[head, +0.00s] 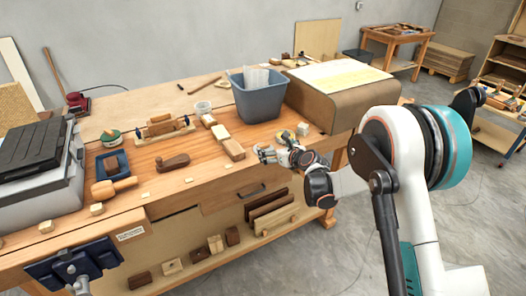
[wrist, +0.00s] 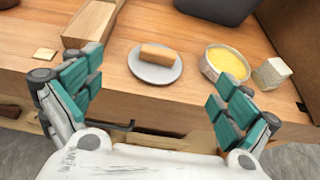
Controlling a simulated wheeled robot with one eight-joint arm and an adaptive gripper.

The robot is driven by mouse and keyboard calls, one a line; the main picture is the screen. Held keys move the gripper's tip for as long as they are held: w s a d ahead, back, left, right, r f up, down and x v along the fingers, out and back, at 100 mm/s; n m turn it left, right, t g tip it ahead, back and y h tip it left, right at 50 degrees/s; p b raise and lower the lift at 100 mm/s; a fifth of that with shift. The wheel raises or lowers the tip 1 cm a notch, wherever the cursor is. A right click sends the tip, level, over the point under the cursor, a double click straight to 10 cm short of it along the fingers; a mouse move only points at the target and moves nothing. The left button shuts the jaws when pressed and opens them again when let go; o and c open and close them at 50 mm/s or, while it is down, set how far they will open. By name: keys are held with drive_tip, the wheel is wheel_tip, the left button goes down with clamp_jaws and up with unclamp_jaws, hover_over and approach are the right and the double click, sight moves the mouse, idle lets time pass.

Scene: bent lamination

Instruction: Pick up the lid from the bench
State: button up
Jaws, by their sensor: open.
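A round pale grey disc (wrist: 142,72), which looks like the lid, lies flat on the wooden bench (wrist: 150,25). A tan wooden block (wrist: 160,53) rests on top of it; I cannot tell whether it is fixed there. My gripper (wrist: 158,84) is open and empty, its teal fingers spread to the left and right of the disc, apart from it. In the head view my gripper (head: 266,153) hangs at the bench's front edge, and the lid is too small or hidden to make out.
A round tub with yellow contents (wrist: 227,64) and a pale block (wrist: 271,73) stand right of the disc. A wooden block (wrist: 91,23) lies to the left. A grey bin (head: 257,96) and a large curved brown piece (head: 343,98) stand behind. A drawer handle (head: 250,191) is below.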

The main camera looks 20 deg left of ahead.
sight(264, 145)
drive_tip(key=shift+b+x, duration=1.1)
drive_tip(key=shift+x, duration=2.7)
drive_tip(key=shift+s+r, duration=0.1)
drive_tip(key=c, duration=1)
